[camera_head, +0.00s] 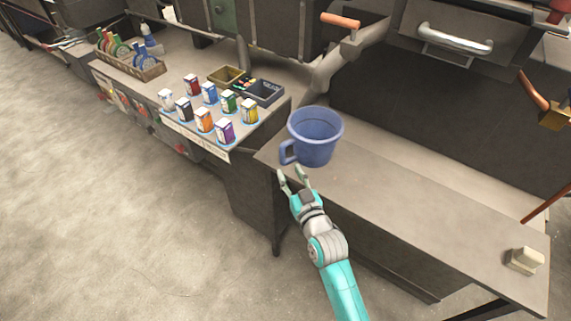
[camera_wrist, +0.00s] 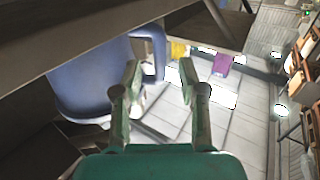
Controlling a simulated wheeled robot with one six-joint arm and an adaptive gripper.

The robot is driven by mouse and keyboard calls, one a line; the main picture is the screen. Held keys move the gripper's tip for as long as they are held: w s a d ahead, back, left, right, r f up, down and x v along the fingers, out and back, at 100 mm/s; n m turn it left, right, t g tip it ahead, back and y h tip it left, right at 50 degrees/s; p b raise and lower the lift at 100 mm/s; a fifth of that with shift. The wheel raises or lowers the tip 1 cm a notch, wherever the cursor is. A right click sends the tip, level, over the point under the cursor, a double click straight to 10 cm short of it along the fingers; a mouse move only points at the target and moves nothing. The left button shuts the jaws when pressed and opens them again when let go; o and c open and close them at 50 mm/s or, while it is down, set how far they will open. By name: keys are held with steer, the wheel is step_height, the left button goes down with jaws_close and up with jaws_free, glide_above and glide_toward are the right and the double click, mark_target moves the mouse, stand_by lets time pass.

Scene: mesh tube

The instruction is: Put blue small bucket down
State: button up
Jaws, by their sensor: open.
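The blue small bucket (camera_head: 316,140) stands upright near the left end of the grey bench (camera_head: 400,185). Its handle points left, toward the bench's front left corner. My gripper (camera_head: 291,173) is open just in front of the handle, with nothing seen between its fingers. In the wrist view the bucket (camera_wrist: 92,85) fills the left side. Its handle is close to the left finger of my gripper (camera_wrist: 160,75); I cannot tell whether they touch. The bucket's underside is hidden.
A lower table at left holds several small coloured boxes (camera_head: 205,120), a dark tray (camera_head: 264,92) and a crate of bottles (camera_head: 140,66). A pale block (camera_head: 523,260) lies at the bench's right end. The bench between bucket and block is clear.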

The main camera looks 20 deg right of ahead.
steer(key=shift+s+d, duration=0.1)
steer(key=shift+s, duration=2.65)
steer(key=s+f+g, duration=0.1)
steer(key=s+f, duration=0.2)
steer(key=s, duration=0.8)
steer(key=s+f+g, duration=0.1)
steer(key=s+f, duration=0.1)
steer(key=s, duration=0.9)
steer(key=s+r, duration=0.2)
steer(key=s, duration=0.6)
steer(key=s+r+g, duration=0.1)
steer(key=s+r, duration=0.2)
steer(key=s, duration=0.6)
steer(key=shift+s+h, duration=0.25)
steer(key=shift+h, duration=0.05)
